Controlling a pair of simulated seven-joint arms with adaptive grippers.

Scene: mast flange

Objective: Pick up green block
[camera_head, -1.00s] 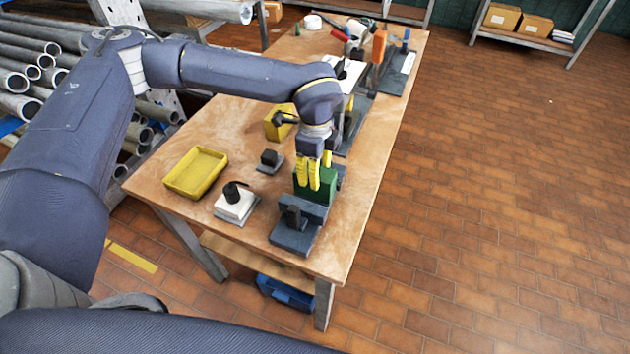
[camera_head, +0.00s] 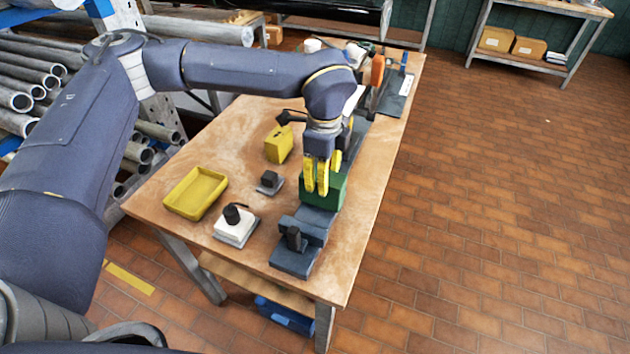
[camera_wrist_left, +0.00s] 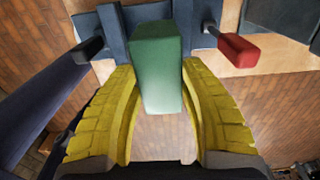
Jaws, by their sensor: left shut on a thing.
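The green block (camera_head: 334,191) is a dark green box held by my left gripper (camera_head: 316,190). In the left wrist view the green block (camera_wrist_left: 158,70) sits between the two yellow ribbed fingers of my left gripper (camera_wrist_left: 160,110), which are shut on it. In the head view it appears over the back part of the blue-grey fixture (camera_head: 297,262). I cannot tell how much clearance is under it. My right gripper is not in view.
A yellow tray (camera_head: 196,194), a white block with a black knob (camera_head: 236,226), a small dark block (camera_head: 269,181) and a yellow box (camera_head: 278,145) stand left of the fixture. More fixtures stand behind. The wooden table (camera_head: 235,130) has bare patches between them.

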